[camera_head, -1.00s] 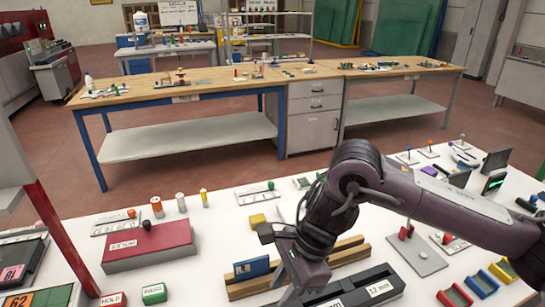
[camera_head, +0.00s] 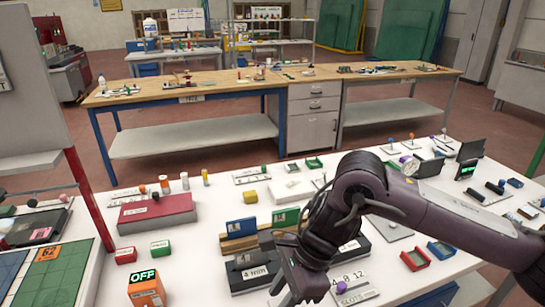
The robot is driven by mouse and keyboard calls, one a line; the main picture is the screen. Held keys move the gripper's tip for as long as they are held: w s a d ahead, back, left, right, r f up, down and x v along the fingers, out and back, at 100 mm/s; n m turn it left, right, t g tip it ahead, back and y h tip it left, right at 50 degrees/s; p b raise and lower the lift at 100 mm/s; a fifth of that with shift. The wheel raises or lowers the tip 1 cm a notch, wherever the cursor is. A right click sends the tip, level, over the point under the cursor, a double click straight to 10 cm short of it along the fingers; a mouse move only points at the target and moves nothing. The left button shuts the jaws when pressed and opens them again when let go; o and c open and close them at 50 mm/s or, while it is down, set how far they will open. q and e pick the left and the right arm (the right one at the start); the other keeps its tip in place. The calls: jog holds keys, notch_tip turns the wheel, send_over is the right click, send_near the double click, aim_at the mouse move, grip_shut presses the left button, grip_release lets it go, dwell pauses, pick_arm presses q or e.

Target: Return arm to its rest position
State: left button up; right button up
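My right arm (camera_head: 430,205) reaches in from the right edge over the white table. Its gripper (camera_head: 285,285) hangs low near the bottom middle, beside the dark block labelled 4 mm (camera_head: 250,272). The fingertips are dark and partly hidden, so I cannot tell whether they are open or shut. No held object is visible. Behind the gripper, a wooden rack (camera_head: 236,243) holds a blue plate (camera_head: 241,227) and a green plate (camera_head: 286,217). The arm hides part of the rack. My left gripper is not in view.
A maroon box (camera_head: 155,213) lies left of the rack. An orange OFF box (camera_head: 146,288) stands at front left, near a red post (camera_head: 90,200). A SLOTS plate (camera_head: 350,285), red and blue trays (camera_head: 415,260) and small parts crowd the right side.

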jog(key=a+r+m+t+y, duration=0.3)
jog(key=a+m+t+y, duration=0.3)
jog(key=a+m, duration=0.9)
jog(key=w+d+f+m+t+h, duration=0.1)
jog(key=d+f+m+t+h, duration=0.15)
jog(key=d+m, duration=0.9)
jog(key=w+d+f+m+t+h, duration=0.2)
jog(key=d+f+m+h, duration=0.35)
jog(key=m, duration=1.05)
jog(key=s+d+f+m+g+h, duration=0.1)
jog(key=s+d+f+m+g, duration=0.25)
jog(key=s+d+m, duration=0.3)
jog(key=s+d+f+m+g+h, duration=0.1)
jog(key=s+d+f+m+g, duration=0.1)
jog(key=s+d+f+m, duration=0.5)
notch_tip(320, 180, down, 28)
jog(key=s+d+g, duration=0.1)
jog(key=d+g, duration=0.1)
jog(key=s+d+f, duration=0.1)
jog(key=s+f, duration=0.8)
jog(key=s, duration=0.1)
jog(key=s+d+f+n+g, duration=0.1)
jog(key=s+d+f, duration=0.1)
jog(key=s+f, duration=0.7)
jog(key=shift+s+d+h, duration=0.25)
jog(key=shift+s+h, duration=0.15)
jog(key=shift+s, duration=0.05)
